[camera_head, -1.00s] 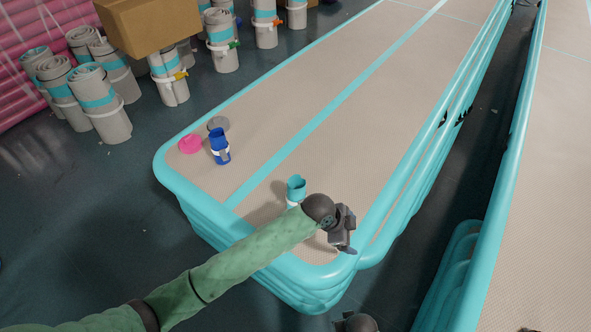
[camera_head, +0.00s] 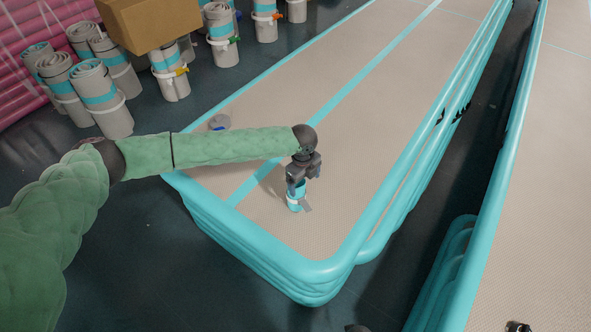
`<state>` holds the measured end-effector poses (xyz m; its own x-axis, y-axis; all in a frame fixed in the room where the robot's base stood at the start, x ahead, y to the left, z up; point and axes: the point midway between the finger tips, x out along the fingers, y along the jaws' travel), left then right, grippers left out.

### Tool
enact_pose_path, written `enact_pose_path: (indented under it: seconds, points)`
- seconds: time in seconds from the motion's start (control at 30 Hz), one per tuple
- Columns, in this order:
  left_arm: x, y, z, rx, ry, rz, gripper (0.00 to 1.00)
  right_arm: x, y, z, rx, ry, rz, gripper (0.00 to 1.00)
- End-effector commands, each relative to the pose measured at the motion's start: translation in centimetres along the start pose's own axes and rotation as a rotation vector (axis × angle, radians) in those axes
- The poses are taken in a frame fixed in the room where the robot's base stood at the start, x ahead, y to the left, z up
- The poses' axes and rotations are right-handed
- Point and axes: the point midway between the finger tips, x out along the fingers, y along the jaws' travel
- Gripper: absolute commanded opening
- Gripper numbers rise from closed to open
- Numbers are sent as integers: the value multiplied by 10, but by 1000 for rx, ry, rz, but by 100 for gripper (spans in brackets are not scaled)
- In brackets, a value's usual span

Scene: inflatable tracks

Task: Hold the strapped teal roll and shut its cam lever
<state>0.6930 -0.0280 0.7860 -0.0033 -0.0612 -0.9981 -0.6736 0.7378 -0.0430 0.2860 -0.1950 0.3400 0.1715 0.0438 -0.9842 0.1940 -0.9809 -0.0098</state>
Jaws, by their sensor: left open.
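The small teal roll (camera_head: 298,190) stands upright near the close end of the beige track. A pale strap (camera_head: 294,205) goes around its lower part. A grey tab (camera_head: 306,207), which looks like the cam lever, sticks out at its lower right. My left gripper (camera_head: 298,188) points down over the roll, its fingers open at the roll's upper part. The gripper hides the roll's top, and I cannot tell whether the fingers touch it. My right gripper cannot be made out; only small dark parts show at the bottom edge.
The track (camera_head: 352,130) has raised teal edges and is clear beyond the roll. A grey disc (camera_head: 219,122) lies behind my left arm. Several grey strapped rolls (camera_head: 108,100) and a cardboard box (camera_head: 150,22) are at upper left. Another track (camera_head: 550,180) lies right, across a gap.

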Motion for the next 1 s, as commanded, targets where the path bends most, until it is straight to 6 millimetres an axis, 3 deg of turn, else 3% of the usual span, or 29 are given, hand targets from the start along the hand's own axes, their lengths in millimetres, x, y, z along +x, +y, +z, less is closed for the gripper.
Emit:
enact_pose_path:
  seconds: [0.13,0.37,0.8,1.0]
  points:
    - [-12,3,27,22,-32,31,89,4,1,7,0,-10,2,36]
    - [-10,6,38,32,-43,46,89,10,3,13,-1,-12,4,36]
    - [44,8,39,31,-42,46,89,41,17,40,-15,12,20,36]
    - [59,9,41,31,-43,46,89,49,20,50,-18,18,24,36]
